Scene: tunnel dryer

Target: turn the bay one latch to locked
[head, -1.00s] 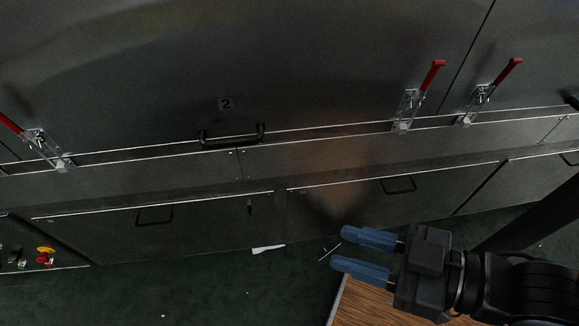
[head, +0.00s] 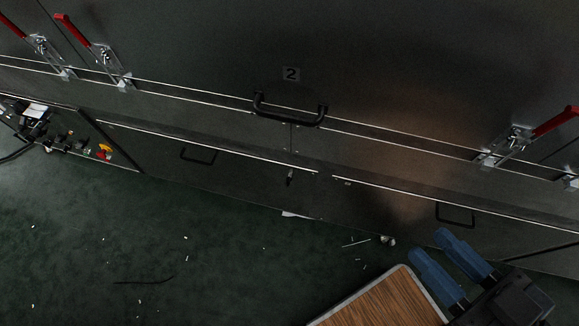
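Several toggle latches with red handles show along the dryer's dark upper panels: two at the upper left, the far left latch (head: 42,45) and its neighbour (head: 104,53), and one at the right (head: 512,140). A small dark turn handle (head: 290,177) hangs on the lower panel's face near the middle. The only number I can read is a "2" plate (head: 291,74); I cannot tell which latch belongs to bay one. My gripper (head: 430,246) is at the lower right, its two blue fingers apart and empty, clear of every latch.
A black bar handle (head: 290,112) sits below the number plate. Lower panels carry thin handles (head: 198,156). A control panel with a red and yellow button (head: 104,152) is at left. A wooden-topped surface (head: 385,300) stands by my gripper. The green floor (head: 200,250) is mostly clear, with small litter.

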